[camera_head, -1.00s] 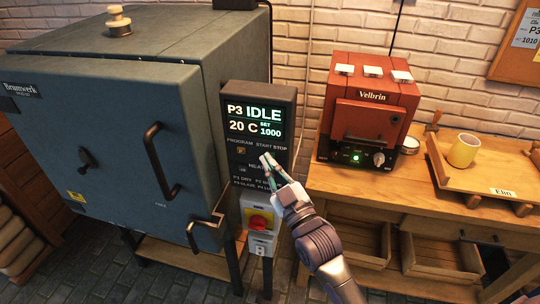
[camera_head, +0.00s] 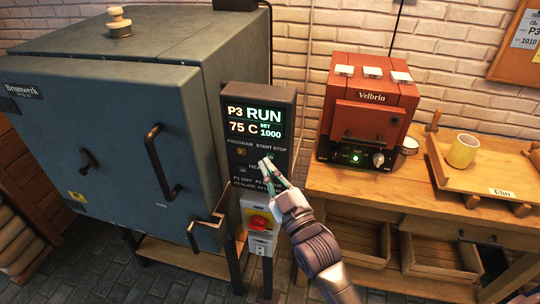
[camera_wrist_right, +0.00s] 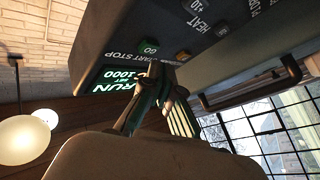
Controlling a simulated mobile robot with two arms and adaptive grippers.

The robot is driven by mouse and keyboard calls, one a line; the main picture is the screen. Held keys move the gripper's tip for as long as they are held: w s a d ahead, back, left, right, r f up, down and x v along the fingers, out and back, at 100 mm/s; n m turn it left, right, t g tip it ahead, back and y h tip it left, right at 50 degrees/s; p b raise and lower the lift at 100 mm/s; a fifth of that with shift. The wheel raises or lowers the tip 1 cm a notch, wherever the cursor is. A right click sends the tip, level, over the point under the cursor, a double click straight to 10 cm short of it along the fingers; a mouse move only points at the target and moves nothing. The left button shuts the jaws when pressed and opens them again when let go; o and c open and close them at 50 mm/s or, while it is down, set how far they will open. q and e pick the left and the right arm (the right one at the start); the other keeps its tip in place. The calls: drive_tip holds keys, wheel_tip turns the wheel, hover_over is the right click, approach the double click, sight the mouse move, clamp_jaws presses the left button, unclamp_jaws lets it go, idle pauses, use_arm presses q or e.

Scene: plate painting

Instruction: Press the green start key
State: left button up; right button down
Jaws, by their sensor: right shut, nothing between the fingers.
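The kiln's control panel (camera_head: 235,152) is a dark upright box; its screen (camera_head: 255,121) reads P3 RUN, 75 C, set 1000. The green start key (camera_wrist_right: 150,47), marked GO, shows in the right wrist view below the START label. In the head view it (camera_head: 268,155) is just above the fingertips and partly hidden. My right gripper (camera_head: 265,162) is shut and empty, in front of the panel. In the wrist view its fingertips (camera_wrist_right: 160,76) are close to the key and look apart from it. My left gripper is not in view.
The blue-grey kiln (camera_head: 100,120) with its door handle stands left of the panel. A red emergency knob (camera_head: 258,222) on a yellow plate sits below. To the right, a small red kiln (camera_head: 370,110) and a tray with a yellow cup (camera_head: 463,151) stand on a wooden bench.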

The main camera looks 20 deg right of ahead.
drive_tip(key=s+a, duration=0.1)
drive_tip(key=s, duration=0.1)
drive_tip(key=s+a+p, duration=0.1)
drive_tip(key=s+a, duration=0.1)
drive_tip(key=shift+s, duration=0.1)
idle(0.5)
drive_tip(key=shift+d, duration=0.1)
idle(0.5)
drive_tip(key=s+f+m+g, duration=0.1)
drive_tip(key=s+f+g, duration=0.15)
drive_tip(key=f, duration=1.05)
drive_tip(key=s+f+g+h+b, duration=0.1)
drive_tip(key=f+g, duration=0.3)
drive_tip(key=f, duration=0.9)
drive_tip(key=s+f+m+g, duration=0.1)
drive_tip(key=s+f+g, duration=0.15)
drive_tip(key=f, duration=1.05)
drive_tip(key=s+d+f+m+g, duration=0.1)
drive_tip(key=s+d+f+g, duration=0.2)
drive_tip(key=s+f, duration=0.5)
drive_tip(key=s+d+f+m+g+h+b, duration=0.1)
drive_tip(key=s+d+f+g, duration=0.2)
drive_tip(key=s+f, duration=0.6)
drive_tip(key=s+d+f+m+g+h, duration=0.1)
drive_tip(key=s+d+f+g, duration=0.2)
drive_tip(key=s, duration=1.5)
wheel_tip(320, 180, down, 6)
drive_tip(key=shift+s+d+r+g, duration=0.1)
drive_tip(key=shift+s+d+g, duration=0.05)
drive_tip(key=shift+g, duration=0.95)
